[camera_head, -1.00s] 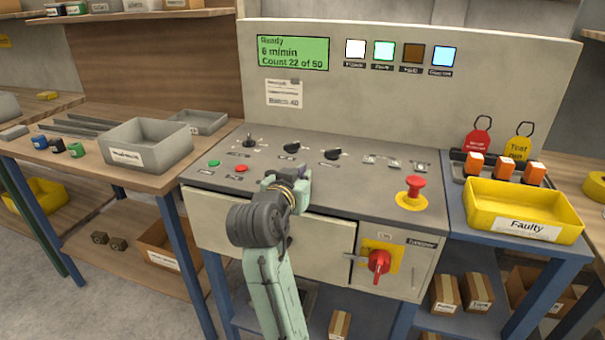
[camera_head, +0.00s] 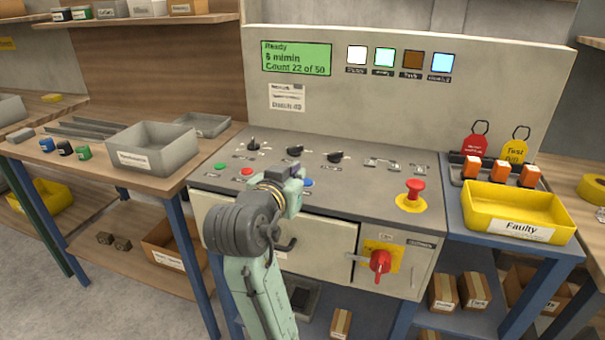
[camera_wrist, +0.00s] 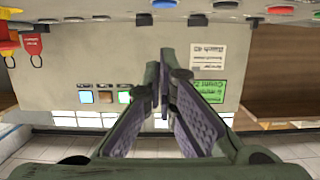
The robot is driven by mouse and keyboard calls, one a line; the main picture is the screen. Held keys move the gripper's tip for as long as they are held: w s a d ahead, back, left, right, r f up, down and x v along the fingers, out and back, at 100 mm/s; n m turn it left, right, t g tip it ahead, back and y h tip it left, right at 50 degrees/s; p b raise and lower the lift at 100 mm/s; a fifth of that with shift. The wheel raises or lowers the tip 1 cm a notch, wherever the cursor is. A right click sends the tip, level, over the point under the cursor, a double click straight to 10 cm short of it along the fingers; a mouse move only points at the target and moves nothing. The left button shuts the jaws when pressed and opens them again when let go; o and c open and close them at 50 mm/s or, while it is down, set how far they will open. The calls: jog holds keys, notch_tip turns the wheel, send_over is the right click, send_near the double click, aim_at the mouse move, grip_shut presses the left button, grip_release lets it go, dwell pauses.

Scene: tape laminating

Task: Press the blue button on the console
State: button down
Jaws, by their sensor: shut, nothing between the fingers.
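The blue button (camera_head: 307,183) sits on the console's sloping panel (camera_head: 360,190), just right of my gripper (camera_head: 294,176), which partly covers it or its surround. It also shows at the top edge of the wrist view (camera_wrist: 163,4). My gripper is shut and empty; in the wrist view its fingertips (camera_wrist: 160,60) meet and lie in front of the upright back panel. In the head view the fingertips are mostly hidden by my wrist, so I cannot tell whether they touch the panel.
A green button (camera_head: 220,166) and a red button (camera_head: 247,172) lie left of my gripper. Several black knobs (camera_head: 295,150) stand behind it. A red emergency stop (camera_head: 415,188) is to the right, and a red rotary switch (camera_head: 380,262) is on the front face.

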jog(key=shift+v, duration=1.35)
jog(key=shift+r, duration=0.1)
